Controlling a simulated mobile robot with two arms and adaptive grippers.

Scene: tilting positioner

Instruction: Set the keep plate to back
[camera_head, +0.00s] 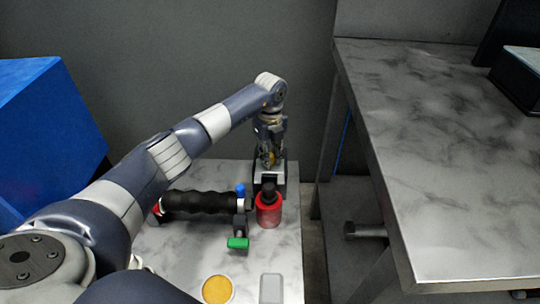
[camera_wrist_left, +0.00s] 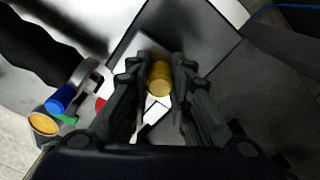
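My left gripper (camera_head: 267,160) points down over a small black fixture with a light top (camera_head: 269,171) at the back of the marble-look table. In the left wrist view my left gripper (camera_wrist_left: 162,65) has its fingers on both sides of a gold cylindrical knob (camera_wrist_left: 159,78), which fills the gap between them. The gold knob (camera_head: 271,157) barely shows in the head view. A pale plate-like part (camera_wrist_left: 154,112) lies below the fingers, partly hidden by them. I cannot tell for sure which part is the keep plate. My right gripper is not in view.
A yellow disc (camera_head: 217,289) and grey block (camera_head: 271,288) lie nearer. A higher table (camera_head: 440,160) stands right.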

